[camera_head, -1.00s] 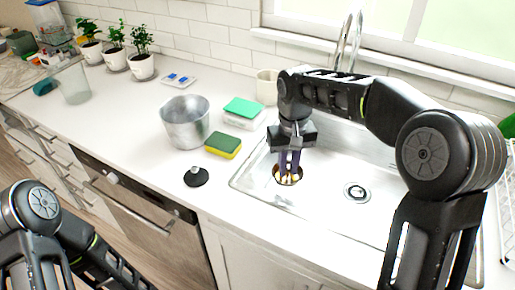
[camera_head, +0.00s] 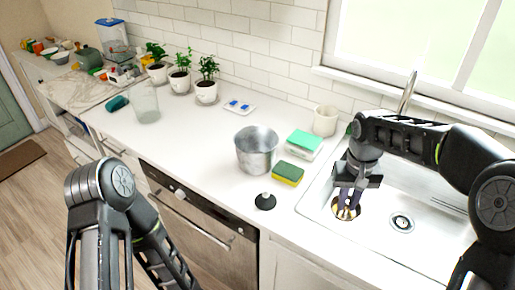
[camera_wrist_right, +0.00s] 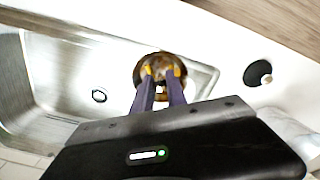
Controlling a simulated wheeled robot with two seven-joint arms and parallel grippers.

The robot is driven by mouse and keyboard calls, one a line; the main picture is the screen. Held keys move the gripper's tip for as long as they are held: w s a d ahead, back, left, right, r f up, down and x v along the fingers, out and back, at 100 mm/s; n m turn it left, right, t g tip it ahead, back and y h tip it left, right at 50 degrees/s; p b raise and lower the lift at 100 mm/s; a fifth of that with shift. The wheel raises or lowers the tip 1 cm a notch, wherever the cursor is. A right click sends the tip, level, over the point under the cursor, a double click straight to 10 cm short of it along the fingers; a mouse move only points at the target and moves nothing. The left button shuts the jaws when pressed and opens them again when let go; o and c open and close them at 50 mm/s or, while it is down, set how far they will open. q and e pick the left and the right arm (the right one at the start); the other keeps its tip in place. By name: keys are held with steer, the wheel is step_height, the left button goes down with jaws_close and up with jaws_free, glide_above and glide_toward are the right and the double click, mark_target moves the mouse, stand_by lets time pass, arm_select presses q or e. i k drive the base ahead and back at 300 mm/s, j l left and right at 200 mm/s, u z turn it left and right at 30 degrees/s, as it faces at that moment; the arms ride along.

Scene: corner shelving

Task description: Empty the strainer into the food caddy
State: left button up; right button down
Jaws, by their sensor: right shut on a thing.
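The strainer (camera_head: 338,211) is a small round basket with brownish contents, sitting in the left drain of the white sink. My right gripper (camera_head: 347,203) points down into it, its purple fingers shut on it. In the right wrist view the strainer (camera_wrist_right: 160,58) lies between and around the yellow fingertips (camera_wrist_right: 162,72); the exact grip point is partly hidden. The food caddy appears to be the grey metal bucket (camera_head: 256,152), open at the top, upright on the counter left of the sink. Its inside bottom is hidden. My left arm shows at the left, but its gripper is out of view.
A black stopper (camera_head: 265,201) lies near the counter's front edge. A clear glass (camera_head: 146,104) and potted plants stand farther left.

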mark_target(256, 146)
steer(key=i+j+z, duration=0.1)
steer(key=j+z, duration=0.3)
steer(key=j, duration=0.4)
steer(key=j+z, duration=0.35)
steer(key=j, duration=0.45)
steer(key=k+j+z, duration=0.1)
steer(key=j+z, duration=0.3)
steer(key=j, duration=0.35)
steer(key=j+z, duration=0.45)
steer(key=j, duration=0.4)
steer(key=k+j+z, duration=0.1)
steer(key=j+z, duration=0.3)
steer(key=j, duration=0.45)
